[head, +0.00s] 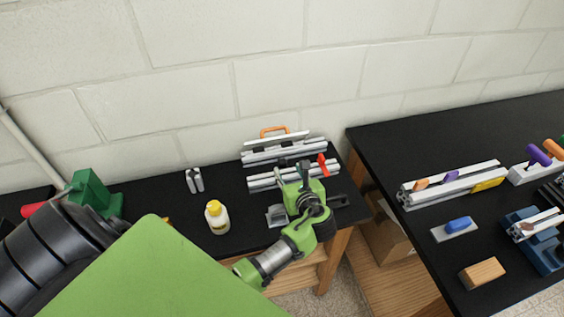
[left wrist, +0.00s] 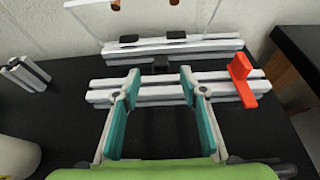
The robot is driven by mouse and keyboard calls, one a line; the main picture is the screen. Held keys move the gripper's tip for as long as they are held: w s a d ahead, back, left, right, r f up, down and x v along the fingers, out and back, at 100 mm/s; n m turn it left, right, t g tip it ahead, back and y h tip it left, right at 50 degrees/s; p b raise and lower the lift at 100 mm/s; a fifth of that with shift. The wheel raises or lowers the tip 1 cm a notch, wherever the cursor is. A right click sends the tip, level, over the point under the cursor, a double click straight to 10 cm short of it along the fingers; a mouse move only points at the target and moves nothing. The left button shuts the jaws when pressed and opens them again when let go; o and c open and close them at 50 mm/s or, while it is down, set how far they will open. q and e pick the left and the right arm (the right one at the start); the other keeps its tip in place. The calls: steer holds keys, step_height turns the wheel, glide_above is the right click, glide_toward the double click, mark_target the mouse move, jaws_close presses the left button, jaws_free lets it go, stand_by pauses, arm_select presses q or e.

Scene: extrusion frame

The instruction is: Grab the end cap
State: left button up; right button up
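My left gripper (head: 293,175) reaches over the small black table in the head view. In the left wrist view the left gripper (left wrist: 160,78) has its teal-padded fingers wide apart, with nothing held between them. Its fingertips are over the front aluminium extrusion (left wrist: 153,91). A small dark piece (left wrist: 161,66) shows behind that extrusion, between the fingertips; I cannot tell whether it is the end cap. No end cap can be made out for certain against the black tabletop. My right gripper is not in view.
A red piece (left wrist: 243,82) stands at the front extrusion's right end. More extrusions (head: 285,145) lie behind. A yellow-white bottle (head: 216,217) and short grey profiles (head: 195,180) stand to the left. A second black table (head: 400,148) with parts is on the right.

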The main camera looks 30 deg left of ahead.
mark_target(282, 160)
arm_select(q)
steer(key=x, duration=0.2)
steer(key=shift+w+a+f, duration=0.2)
steer(key=shift+w+a, duration=0.05)
steer(key=shift+w+a+f, duration=0.15)
steer(key=shift+w+a, duration=0.05)
steer(key=shift+a, duration=0.05)
steer(key=shift+w+a+f+p, duration=0.1)
steer(key=shift+w+a+p, duration=0.25)
steer(key=shift+a, duration=0.05)
steer(key=x, duration=0.4)
steer(key=shift+f, duration=0.15)
steer(key=shift+d, duration=0.1)
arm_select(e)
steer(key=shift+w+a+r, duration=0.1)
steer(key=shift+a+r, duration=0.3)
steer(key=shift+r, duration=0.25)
arm_select(q)
steer(key=c, duration=1)
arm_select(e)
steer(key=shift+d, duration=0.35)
